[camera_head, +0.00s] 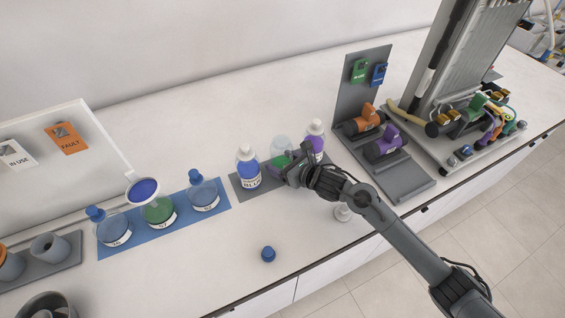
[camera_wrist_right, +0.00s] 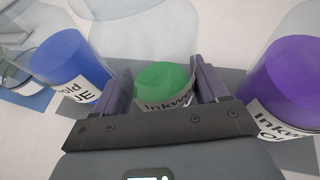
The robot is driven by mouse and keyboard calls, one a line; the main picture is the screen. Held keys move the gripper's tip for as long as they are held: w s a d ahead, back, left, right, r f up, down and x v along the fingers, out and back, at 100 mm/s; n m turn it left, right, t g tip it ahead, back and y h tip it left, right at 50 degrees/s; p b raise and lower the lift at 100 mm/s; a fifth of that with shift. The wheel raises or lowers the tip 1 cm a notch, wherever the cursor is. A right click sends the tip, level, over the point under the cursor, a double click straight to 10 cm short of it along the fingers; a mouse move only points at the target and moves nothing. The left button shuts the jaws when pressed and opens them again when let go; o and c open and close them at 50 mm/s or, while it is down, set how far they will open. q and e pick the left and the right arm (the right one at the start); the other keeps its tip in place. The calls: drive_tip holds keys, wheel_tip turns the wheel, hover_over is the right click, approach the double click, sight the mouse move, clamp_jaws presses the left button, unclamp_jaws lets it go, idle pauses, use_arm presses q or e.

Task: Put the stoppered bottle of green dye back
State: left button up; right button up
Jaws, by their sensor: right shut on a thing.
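The green dye bottle (camera_head: 281,143) stands on a grey mat (camera_head: 239,189) between the blue dye bottle (camera_head: 248,170) and the purple dye bottle (camera_head: 316,137). No white stopper shows on its clear top, while both neighbours have white tops. My right gripper (camera_head: 288,170) is shut on the green bottle; in the right wrist view its two jaws flank the bottle's green body (camera_wrist_right: 165,82). The label is partly hidden by the gripper, and I cannot tell whether the base touches the mat. My left gripper is not in view.
A small white piece (camera_head: 343,212) stands near the front edge, beside my arm, and a blue cap (camera_head: 268,254) lies further left.

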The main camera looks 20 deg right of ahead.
drive_tip(key=shift+f+b, duration=0.25)
drive_tip(key=shift+b, duration=0.05)
drive_tip(key=o, duration=1.3)
drive_tip(key=shift+r, duration=0.1)
drive_tip(key=shift+c, duration=0.2)
drive_tip(key=shift+r, duration=0.1)
drive_tip(key=shift+r+p, duration=0.2)
drive_tip(key=shift+p, duration=0.25)
drive_tip(key=shift+s+d, duration=0.2)
drive_tip(key=shift+s, duration=0.05)
drive_tip(key=v, duration=1)
drive_tip(key=shift+s+r+p, duration=0.15)
drive_tip(key=shift+s+p, duration=0.05)
drive_tip(key=shift+p, duration=0.2)
drive_tip(key=shift+s+d+r, duration=0.1)
drive_tip(key=shift+s+r, duration=0.05)
drive_tip(key=shift+s, duration=0.2)
